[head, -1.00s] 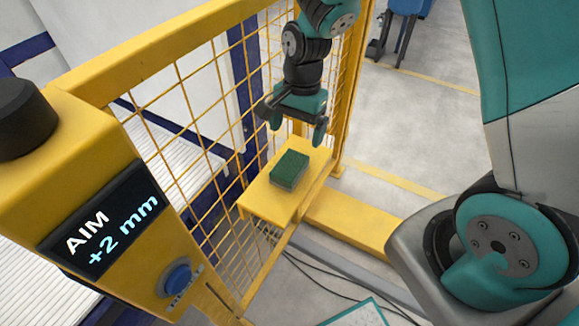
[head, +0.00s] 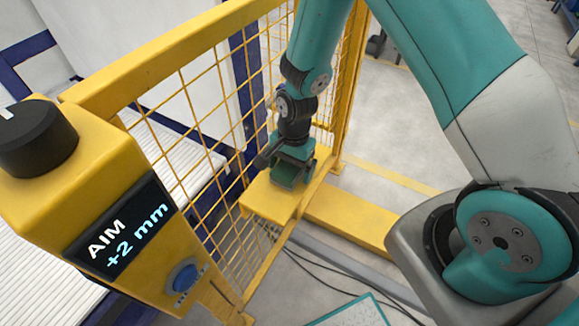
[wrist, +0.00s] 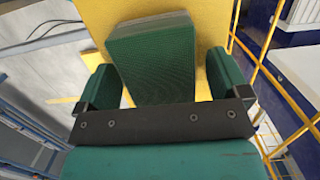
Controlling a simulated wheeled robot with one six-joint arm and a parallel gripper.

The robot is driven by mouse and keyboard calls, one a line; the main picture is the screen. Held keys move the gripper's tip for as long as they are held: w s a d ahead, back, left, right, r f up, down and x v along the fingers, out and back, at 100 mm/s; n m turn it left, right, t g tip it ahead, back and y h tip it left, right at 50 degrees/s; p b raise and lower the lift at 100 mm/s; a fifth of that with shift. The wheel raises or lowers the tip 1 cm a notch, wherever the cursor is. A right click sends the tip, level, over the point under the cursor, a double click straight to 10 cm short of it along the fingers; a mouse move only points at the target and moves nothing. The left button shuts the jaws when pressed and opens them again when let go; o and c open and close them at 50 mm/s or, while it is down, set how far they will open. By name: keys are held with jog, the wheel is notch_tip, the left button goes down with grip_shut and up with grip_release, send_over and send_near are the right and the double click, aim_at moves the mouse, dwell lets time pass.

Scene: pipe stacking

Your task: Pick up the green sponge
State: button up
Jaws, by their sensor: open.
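The green sponge (wrist: 152,62) lies on a small yellow shelf (head: 265,203), its dark green face up and a greyish layer at its edge. In the wrist view it sits between the two teal fingers of my gripper (wrist: 165,82). A gap shows at the right finger; the left finger is close to the sponge's side. In the head view my gripper (head: 288,178) is down over the shelf and hides most of the sponge. The jaws are open. Whether a finger touches the sponge cannot be told.
Yellow mesh fencing (head: 200,90) runs right beside the shelf. A yellow post with a display reading "AIM +2 mm" (head: 120,238), a black knob (head: 38,138) and a blue button (head: 184,278) stands at the left. Cables (head: 320,268) lie on the floor.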

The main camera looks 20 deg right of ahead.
jog(key=c, duration=1)
jog(key=shift+r, duration=0.15)
notch_tip(320, 180, up, 20)
jog(key=b, duration=0.1)
